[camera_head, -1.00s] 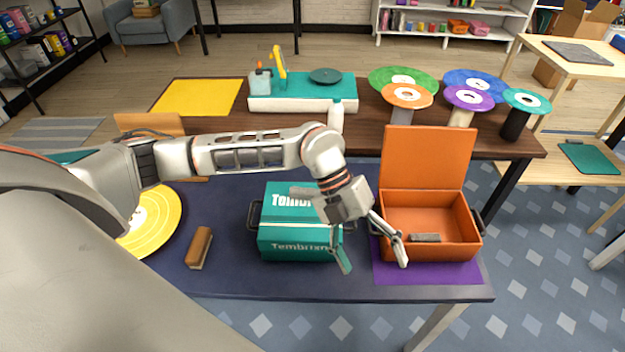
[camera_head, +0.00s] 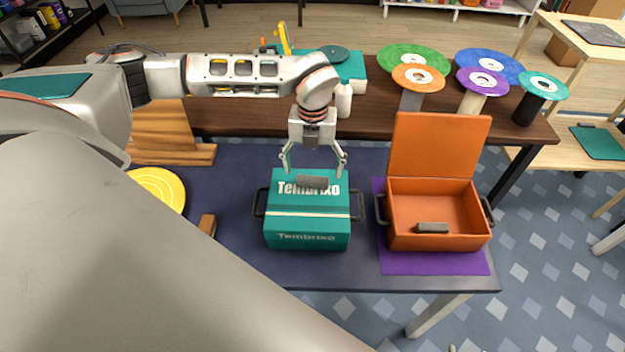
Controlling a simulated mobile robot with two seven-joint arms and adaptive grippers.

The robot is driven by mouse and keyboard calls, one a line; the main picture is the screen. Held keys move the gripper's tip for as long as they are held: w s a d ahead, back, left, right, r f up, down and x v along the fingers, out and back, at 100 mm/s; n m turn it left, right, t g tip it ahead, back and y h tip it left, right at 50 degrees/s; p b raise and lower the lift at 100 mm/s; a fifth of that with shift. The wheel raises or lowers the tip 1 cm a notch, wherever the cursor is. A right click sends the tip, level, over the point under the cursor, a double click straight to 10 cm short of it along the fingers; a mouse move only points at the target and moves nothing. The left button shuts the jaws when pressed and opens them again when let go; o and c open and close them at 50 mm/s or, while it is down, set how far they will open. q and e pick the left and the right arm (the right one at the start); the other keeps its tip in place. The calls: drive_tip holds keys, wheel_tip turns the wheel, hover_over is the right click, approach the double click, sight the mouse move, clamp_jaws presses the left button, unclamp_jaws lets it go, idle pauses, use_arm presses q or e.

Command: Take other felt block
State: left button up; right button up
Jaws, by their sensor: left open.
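A grey felt block (camera_head: 312,182) lies on top of the closed teal Tembrixo box (camera_head: 307,240) on the dark blue table. My left gripper (camera_head: 313,172) is open, pointing down, with its fingers spread on either side of the block near the back of the box lid. I cannot tell whether the fingers touch the block. A second grey felt block (camera_head: 432,228) lies inside the open orange box (camera_head: 420,243), near its front wall. My right gripper is not in view.
The orange box stands on a purple mat (camera_head: 440,265) with its lid up. A brown brush-like block (camera_head: 207,224) and a yellow disc (camera_head: 160,186) are at left. A wooden stand (camera_head: 170,135) is behind them. Coloured discs on posts stand on the brown table (camera_head: 370,120) behind.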

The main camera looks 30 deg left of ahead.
sight(312, 182)
use_arm(q)
drive_tip(key=shift+f, duration=1.3)
drive_tip(key=c, duration=0.9)
drive_tip(key=shift+r, duration=0.1)
